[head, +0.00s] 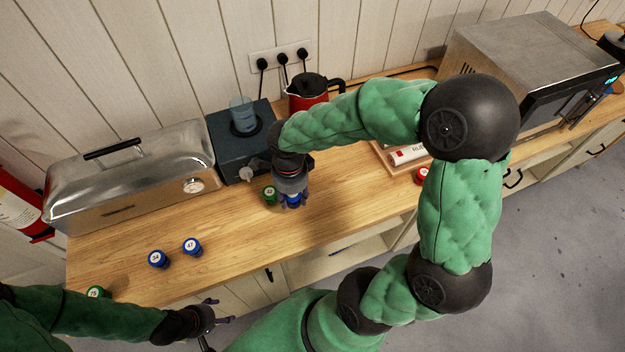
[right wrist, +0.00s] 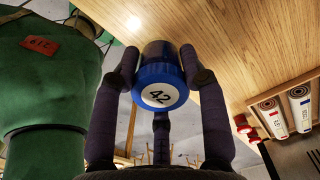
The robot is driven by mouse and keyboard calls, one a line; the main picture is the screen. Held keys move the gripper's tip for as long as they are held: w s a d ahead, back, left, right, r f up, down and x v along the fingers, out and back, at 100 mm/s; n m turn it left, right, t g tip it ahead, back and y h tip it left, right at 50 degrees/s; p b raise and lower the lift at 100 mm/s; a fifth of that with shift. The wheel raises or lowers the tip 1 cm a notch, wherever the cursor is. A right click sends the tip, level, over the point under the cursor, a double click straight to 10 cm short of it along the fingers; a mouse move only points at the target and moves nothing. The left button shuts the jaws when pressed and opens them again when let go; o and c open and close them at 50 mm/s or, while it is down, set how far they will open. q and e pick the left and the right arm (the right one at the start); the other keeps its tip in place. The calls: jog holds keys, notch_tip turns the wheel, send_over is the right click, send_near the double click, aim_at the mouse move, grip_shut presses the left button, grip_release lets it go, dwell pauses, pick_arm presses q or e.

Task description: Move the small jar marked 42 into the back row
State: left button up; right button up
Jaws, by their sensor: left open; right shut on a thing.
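The small blue jar marked 42 (right wrist: 160,88) is between the fingers of my right gripper (right wrist: 164,80), its white numbered lid facing the wrist camera. In the head view my right gripper (head: 291,198) points down over the counter, with a bit of the blue jar (head: 293,204) showing between its fingers. I cannot tell whether the jar touches the wood. A green-lidded jar (head: 270,190) stands just left of it. My left gripper (head: 222,312) is open and empty in front of the counter's front edge.
Blue jars marked 34 (head: 158,259) and 47 (head: 192,246) and a green jar marked 75 (head: 97,292) stand at left. Behind are a steel-lidded box (head: 130,185), a dark device with a beaker (head: 242,116) and a red kettle (head: 307,92). A red jar (head: 423,175) is at right.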

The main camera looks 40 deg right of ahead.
jog(key=w+d+f, duration=0.2)
jog(key=d+f, duration=0.1)
jog(key=w+d+f, duration=0.2)
jog(key=d+f, duration=0.1)
jog(key=w+d+f, duration=0.2)
jog(key=w+d, duration=0.1)
jog(key=shift+d+f, duration=0.4)
jog(key=shift+w+d+f, duration=0.1)
jog(key=shift+f, duration=0.85)
jog(key=shift+w+d+f, duration=0.1)
jog(key=shift+f, duration=0.8)
jog(key=shift+s, duration=0.1)
jog(key=shift+f+b, duration=0.1)
jog(key=shift+b, duration=0.2)
jog(key=o, duration=1.2)
